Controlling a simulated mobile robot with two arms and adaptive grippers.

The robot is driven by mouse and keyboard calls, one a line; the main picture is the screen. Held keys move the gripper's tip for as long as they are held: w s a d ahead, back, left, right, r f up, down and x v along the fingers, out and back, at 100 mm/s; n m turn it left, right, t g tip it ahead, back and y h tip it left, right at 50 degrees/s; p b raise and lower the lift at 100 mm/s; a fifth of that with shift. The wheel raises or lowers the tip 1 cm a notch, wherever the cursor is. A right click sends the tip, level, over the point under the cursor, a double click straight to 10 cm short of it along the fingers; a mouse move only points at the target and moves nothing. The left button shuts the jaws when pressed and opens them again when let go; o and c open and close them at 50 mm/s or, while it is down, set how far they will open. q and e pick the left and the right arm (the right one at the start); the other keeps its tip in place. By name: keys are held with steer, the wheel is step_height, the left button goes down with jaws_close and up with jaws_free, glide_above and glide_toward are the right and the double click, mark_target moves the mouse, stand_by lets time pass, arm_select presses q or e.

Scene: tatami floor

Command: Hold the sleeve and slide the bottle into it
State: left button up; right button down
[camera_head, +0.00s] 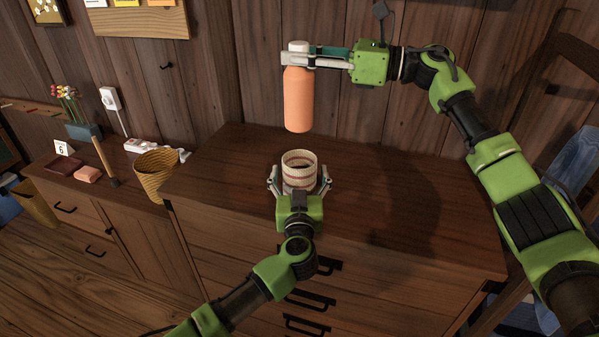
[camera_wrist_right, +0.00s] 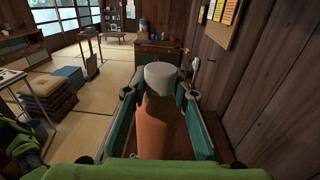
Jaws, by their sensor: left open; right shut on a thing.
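The orange bottle (camera_head: 298,100) with a white cap hangs upright in the air above the cabinet top. My right gripper (camera_head: 298,59) is shut on it near the cap. The bottle also fills the middle of the right wrist view (camera_wrist_right: 158,125), between the two fingers. The sleeve (camera_head: 299,163), a pale woven cylinder with reddish stripes and an open top, stands upright on the cabinet, below the bottle and apart from it. My left gripper (camera_head: 299,184) is open, with its fingers on either side of the sleeve. Whether the fingers touch it I cannot tell.
The dark wooden cabinet top (camera_head: 400,190) is clear to the right of the sleeve. A wicker basket (camera_head: 158,176) stands off its left side. A lower cabinet at left holds a flower box (camera_head: 84,131) and small items. A plank wall rises close behind.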

arm_select(q)
steer(key=shift+w, duration=0.4)
arm_select(e)
steer(key=shift+r, duration=0.15)
arm_select(q)
steer(key=c, duration=1.2)
steer(key=shift+c, duration=0.2)
arm_select(e)
steer(key=shift+w+d+f+m+t+h, duration=0.1)
steer(key=shift+w+f+m+t+h, duration=0.15)
steer(key=shift+f+m+t, duration=0.35)
steer(key=shift+w+d+f+m+t+h, duration=0.15)
steer(key=shift+m+t+h, duration=0.2)
steer(key=shift+t, duration=0.55)
steer(key=shift+s+a+f+m+t+h, duration=0.2)
steer(key=shift+s+m+t+h, duration=0.2)
steer(key=shift+m+t, duration=0.45)
step_height(320, 180, down, 18)
